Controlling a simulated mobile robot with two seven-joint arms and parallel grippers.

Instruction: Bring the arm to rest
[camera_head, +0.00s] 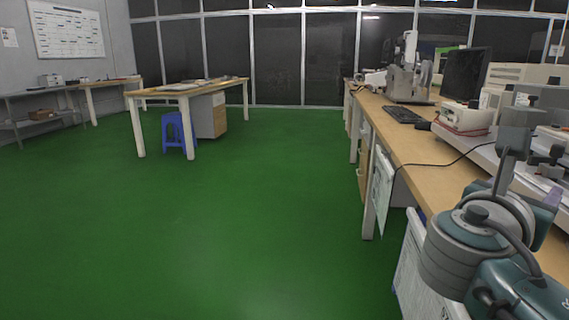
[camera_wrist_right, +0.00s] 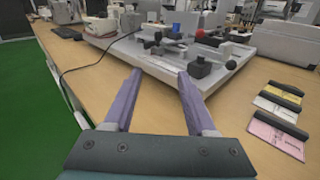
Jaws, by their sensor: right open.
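My right arm (camera_head: 470,245), grey and teal, is bent at the lower right of the head view, beside and over the near part of the long workbench. My right gripper (camera_wrist_right: 160,78) shows in the right wrist view with its two purple fingers spread apart and nothing between them. It is above the wooden bench top (camera_wrist_right: 105,82), pointing towards a grey test machine (camera_wrist_right: 150,62). In the head view a small purple part of the gripper (camera_head: 552,200) shows behind the arm. My left gripper is not in view.
A keyboard (camera_head: 404,114), a monitor (camera_head: 465,74) and a red-and-white device (camera_head: 464,118) stand on the bench. Coloured cards (camera_wrist_right: 278,135) lie right of the gripper. The green floor (camera_head: 220,220) is clear. A blue stool (camera_head: 178,133) stands by a far table (camera_head: 160,92).

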